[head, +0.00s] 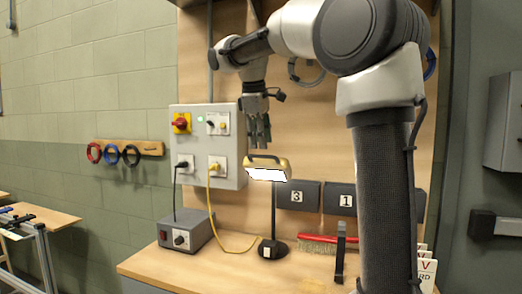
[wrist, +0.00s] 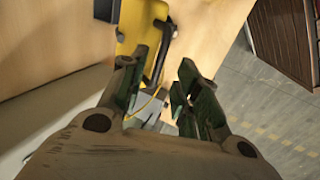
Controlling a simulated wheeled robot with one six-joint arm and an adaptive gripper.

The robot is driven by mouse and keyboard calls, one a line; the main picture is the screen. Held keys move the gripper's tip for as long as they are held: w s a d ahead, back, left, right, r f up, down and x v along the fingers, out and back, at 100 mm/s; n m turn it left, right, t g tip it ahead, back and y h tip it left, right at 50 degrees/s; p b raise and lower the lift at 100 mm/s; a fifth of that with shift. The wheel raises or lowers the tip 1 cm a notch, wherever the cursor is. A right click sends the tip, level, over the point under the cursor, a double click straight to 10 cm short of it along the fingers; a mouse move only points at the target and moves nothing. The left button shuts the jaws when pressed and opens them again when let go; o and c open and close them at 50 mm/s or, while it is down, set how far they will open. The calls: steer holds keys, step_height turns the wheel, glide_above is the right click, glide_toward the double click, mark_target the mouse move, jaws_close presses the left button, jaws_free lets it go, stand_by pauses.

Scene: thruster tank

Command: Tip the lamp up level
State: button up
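The lamp (head: 267,161) has a yellow head with a dark handle on top and a lit white face. It stands on a thin black post with a round black base (head: 273,248) on the bench. The lit face shows towards the head camera and looks tilted somewhat downward. My gripper (head: 260,137) hangs fingers down just above the lamp head, seemingly apart from it. In the wrist view my gripper (wrist: 163,68) is open with nothing between the fingertips. The yellow lamp head (wrist: 137,25) and its dark handle (wrist: 167,45) lie just beyond the fingertips.
A grey control box (head: 208,150) with a red knob and plugs is close left of the lamp. A grey power unit (head: 186,232) with cables, a red brush (head: 318,239) and a dark upright bracket (head: 340,255) stand on the bench. Numbered dark boxes (head: 298,196) are behind.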

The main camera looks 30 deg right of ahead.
mark_target(267, 165)
steer(key=x, duration=0.4)
steer(key=shift+c, duration=0.2)
jaws_close()
